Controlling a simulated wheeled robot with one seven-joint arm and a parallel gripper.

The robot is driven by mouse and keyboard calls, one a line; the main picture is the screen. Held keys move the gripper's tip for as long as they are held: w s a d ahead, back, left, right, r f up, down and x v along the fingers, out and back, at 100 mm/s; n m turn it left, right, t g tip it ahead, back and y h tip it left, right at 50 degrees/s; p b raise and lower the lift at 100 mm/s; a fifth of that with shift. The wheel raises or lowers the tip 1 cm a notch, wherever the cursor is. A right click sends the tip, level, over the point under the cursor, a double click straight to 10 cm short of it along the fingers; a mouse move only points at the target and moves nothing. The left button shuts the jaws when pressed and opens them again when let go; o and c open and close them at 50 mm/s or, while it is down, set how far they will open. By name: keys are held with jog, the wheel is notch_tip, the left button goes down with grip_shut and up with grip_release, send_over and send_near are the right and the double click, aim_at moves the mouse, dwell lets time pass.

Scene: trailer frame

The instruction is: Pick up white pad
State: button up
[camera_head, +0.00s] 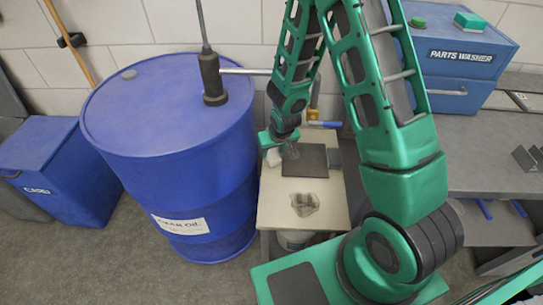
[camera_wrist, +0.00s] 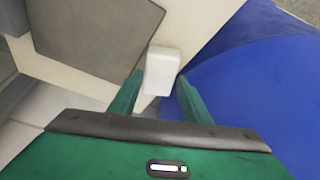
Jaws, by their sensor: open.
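The white pad (camera_wrist: 162,70) is a small white block with rounded edges. In the wrist view it lies near the edge of the cream tabletop, beside a dark grey plate (camera_wrist: 95,30). In the head view only a bit of it (camera_head: 273,158) shows below my gripper (camera_head: 280,146), at the table's left edge. My gripper is open. In the wrist view its two fingers (camera_wrist: 160,84) appear on either side of the pad's near end, with gaps visible. I cannot tell how far the fingertips are above the tabletop.
A blue oil drum (camera_head: 165,140) stands close against the left of the cream table (camera_head: 275,210). The dark plate also shows in the head view (camera_head: 304,160), with a greyish cup-like thing (camera_head: 304,204) in front. A blue parts washer (camera_head: 465,60) sits on a grey bench at right.

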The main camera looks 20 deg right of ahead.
jog(key=shift+x, duration=1.05)
jog(key=shift+c, duration=0.6)
jog(key=c, duration=0.6)
jog(key=shift+c, duration=0.2)
